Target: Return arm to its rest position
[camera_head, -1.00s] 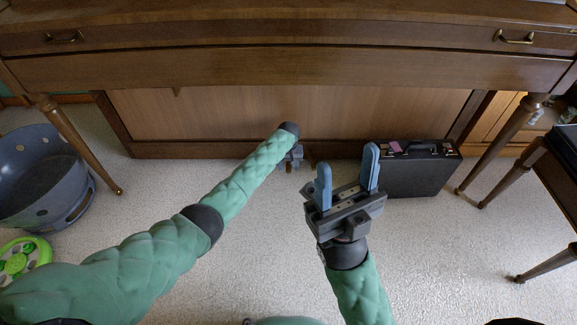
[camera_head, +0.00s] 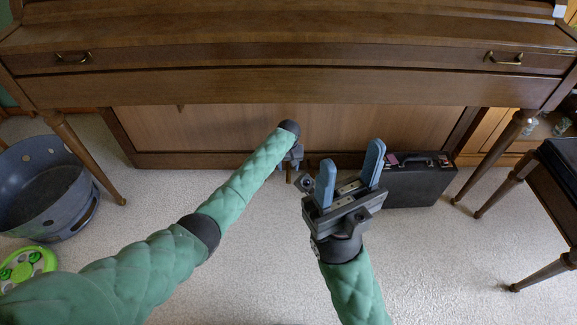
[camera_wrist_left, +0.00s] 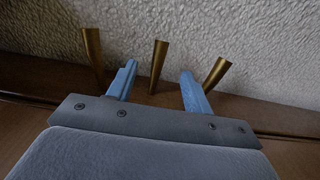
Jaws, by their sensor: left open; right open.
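My left arm reaches from the lower left toward the piano's base. Its gripper (camera_head: 293,158) is partly hidden behind the wrist in the head view. In the left wrist view, the left gripper (camera_wrist_left: 159,78) has its two blue fingers spread, with nothing held. Three brass pedals (camera_wrist_left: 158,64) of the piano show around the fingers, the middle one between them in the picture. I cannot tell whether any finger touches a pedal. My right gripper (camera_head: 352,154) is open and empty, its fingers pointing up in the picture, in front of the black case.
The upright piano (camera_head: 290,90) spans the back. A black case (camera_head: 418,186) stands against its base at right. A grey tub (camera_head: 45,195) and a green wheel-like thing (camera_head: 26,266) are at left. A dark-topped bench (camera_head: 560,160) is at right. The middle floor is clear.

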